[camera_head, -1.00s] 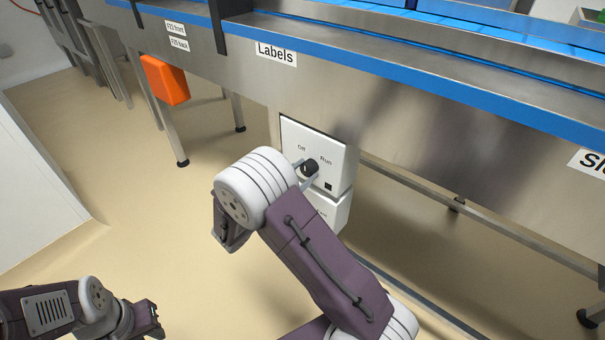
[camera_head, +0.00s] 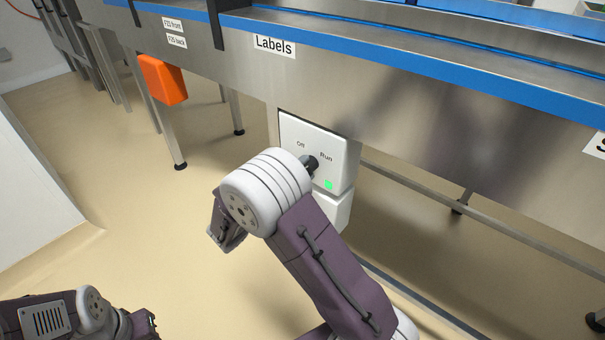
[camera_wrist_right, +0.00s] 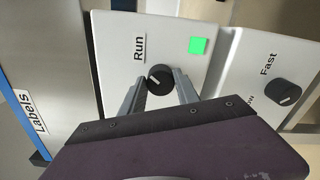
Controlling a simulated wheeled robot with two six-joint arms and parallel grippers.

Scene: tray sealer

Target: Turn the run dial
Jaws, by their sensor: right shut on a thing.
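The black run dial (camera_head: 312,162) is on the white control box (camera_head: 335,150) under the machine's edge, between the labels "Off" and "Run". In the right wrist view the dial (camera_wrist_right: 158,75) sits between the two fingers of my right gripper (camera_wrist_right: 161,84), which is shut on it. The dial's white mark points toward the "Run" label (camera_wrist_right: 140,48). A small square indicator (camera_head: 329,184) beside the dial is lit green. In the head view my right wrist hides most of the fingers. My left gripper (camera_head: 151,322) is low at the left, away from the box; its jaws are unclear.
A second dial (camera_wrist_right: 283,92) marked "Fast" is on the lower white box. An orange box (camera_head: 163,80) hangs from the frame at the left. A metal rail (camera_head: 430,190) runs low to the right. The floor at the left is clear.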

